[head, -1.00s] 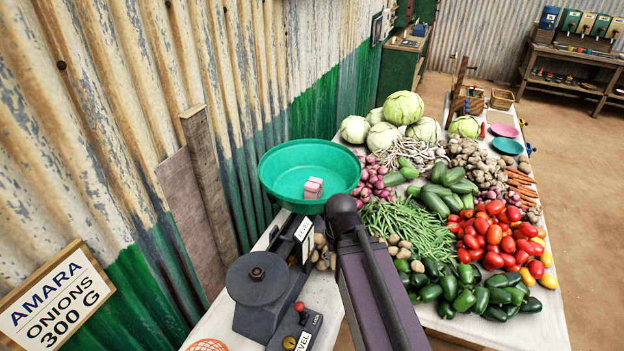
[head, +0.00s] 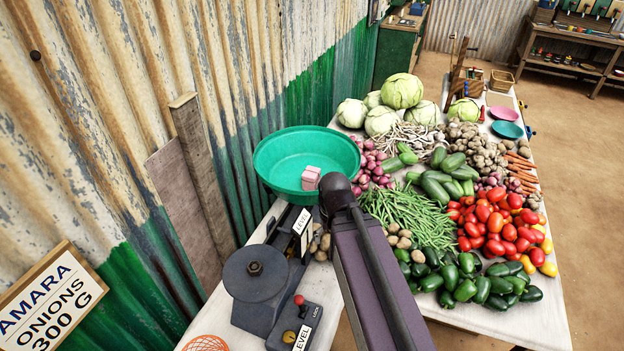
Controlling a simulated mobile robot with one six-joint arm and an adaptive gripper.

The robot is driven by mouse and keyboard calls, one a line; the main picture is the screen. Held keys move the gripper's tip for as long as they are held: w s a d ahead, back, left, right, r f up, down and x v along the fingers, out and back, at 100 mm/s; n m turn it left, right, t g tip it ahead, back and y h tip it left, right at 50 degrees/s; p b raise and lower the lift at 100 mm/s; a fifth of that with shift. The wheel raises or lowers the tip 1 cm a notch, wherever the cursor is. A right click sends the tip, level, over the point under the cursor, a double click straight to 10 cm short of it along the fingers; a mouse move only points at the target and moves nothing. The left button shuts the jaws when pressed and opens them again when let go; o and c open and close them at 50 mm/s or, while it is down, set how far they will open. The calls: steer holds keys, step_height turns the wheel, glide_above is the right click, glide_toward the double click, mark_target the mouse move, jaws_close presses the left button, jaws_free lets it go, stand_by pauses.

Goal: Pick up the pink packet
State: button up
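The pink packet (head: 310,178) is a small block lying inside the green bowl (head: 283,158), toward its near right side. The bowl sits on the balance scale (head: 262,277) at the left edge of the table. My arm, dark purple with a black rounded joint, reaches up from the bottom of the head view and ends in sight just right of the packet. My gripper is not visible; the arm hides whatever lies beyond and below it.
The table right of the bowl is crowded with red onions (head: 371,168), green beans (head: 408,218), tomatoes (head: 497,228), peppers (head: 470,285) and cabbages (head: 402,91). A corrugated wall (head: 110,110) stands close on the left. A sign (head: 50,305) is at lower left.

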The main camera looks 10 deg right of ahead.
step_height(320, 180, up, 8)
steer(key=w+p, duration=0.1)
steer(key=p, duration=0.6)
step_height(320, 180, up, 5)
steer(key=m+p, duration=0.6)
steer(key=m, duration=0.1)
glide_above(311, 171)
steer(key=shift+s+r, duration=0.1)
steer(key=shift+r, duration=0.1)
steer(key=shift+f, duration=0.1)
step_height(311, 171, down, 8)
steer(key=b, duration=0.8)
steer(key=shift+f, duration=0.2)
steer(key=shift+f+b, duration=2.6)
steer(key=shift+b, duration=0.25)
